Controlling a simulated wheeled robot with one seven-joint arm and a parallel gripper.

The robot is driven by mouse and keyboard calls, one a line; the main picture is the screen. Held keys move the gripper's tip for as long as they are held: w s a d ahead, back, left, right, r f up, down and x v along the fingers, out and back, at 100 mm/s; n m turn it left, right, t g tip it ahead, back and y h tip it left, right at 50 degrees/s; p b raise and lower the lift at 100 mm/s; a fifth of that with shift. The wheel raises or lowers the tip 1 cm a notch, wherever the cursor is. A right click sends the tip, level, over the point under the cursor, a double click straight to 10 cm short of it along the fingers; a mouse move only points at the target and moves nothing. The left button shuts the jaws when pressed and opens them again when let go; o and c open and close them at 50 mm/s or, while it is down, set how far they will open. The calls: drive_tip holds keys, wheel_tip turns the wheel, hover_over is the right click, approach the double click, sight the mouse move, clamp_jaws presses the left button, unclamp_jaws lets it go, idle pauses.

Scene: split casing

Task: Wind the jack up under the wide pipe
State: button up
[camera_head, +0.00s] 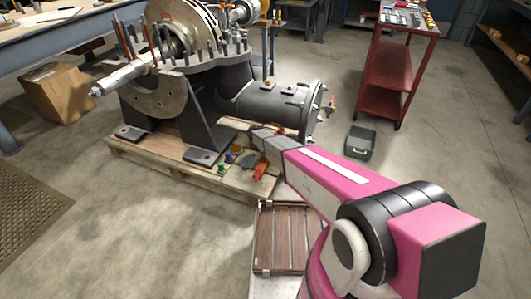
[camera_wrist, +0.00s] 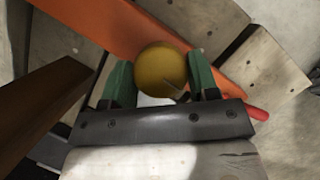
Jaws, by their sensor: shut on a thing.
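The wide pipe (camera_head: 270,103) is a dark grey horizontal cylinder on the right of the machine. An orange-red piece (camera_head: 262,168), which looks like part of the jack, shows on the pallet below and in front of it. In the wrist view, a flat orange bar (camera_wrist: 95,25) runs diagonally behind a round yellow knob (camera_wrist: 160,65). My gripper (camera_wrist: 160,82) has its green fingers on both sides of the knob and is shut on it. My arm covers part of the area under the pipe, so I cannot tell whether the jack touches it.
The machine stands on a wooden pallet (camera_head: 190,178). Small green and blue items (camera_head: 222,168) lie near the orange piece. A grey bin (camera_head: 360,143) and a red cart (camera_head: 388,75) stand to the right. A slatted wooden crate (camera_head: 280,240) is in front.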

drive_tip(key=o, duration=0.9)
drive_tip(key=v, duration=1)
drive_tip(key=shift+a+r, duration=0.15)
drive_tip(key=shift+r, duration=0.2)
drive_tip(key=shift+s, duration=0.1)
drive_tip(key=s+d+r+m+y, duration=0.1)
drive_tip(key=s+d+r+m, duration=0.6)
drive_tip(key=s+d, duration=0.2)
drive_tip(key=s+d+r+m+g+y, duration=0.1)
drive_tip(key=s+d+r+m, duration=0.7)
drive_tip(key=s, duration=0.4)
drive_tip(key=s+d+r+m+y, duration=0.2)
drive_tip(key=s+d+r+m, duration=0.5)
drive_tip(key=s+d, duration=0.3)
drive_tip(key=shift+s+d+r+m+g, duration=0.35)
drive_tip(key=shift+s+m+g, duration=0.05)
drive_tip(key=shift+s, duration=0.2)
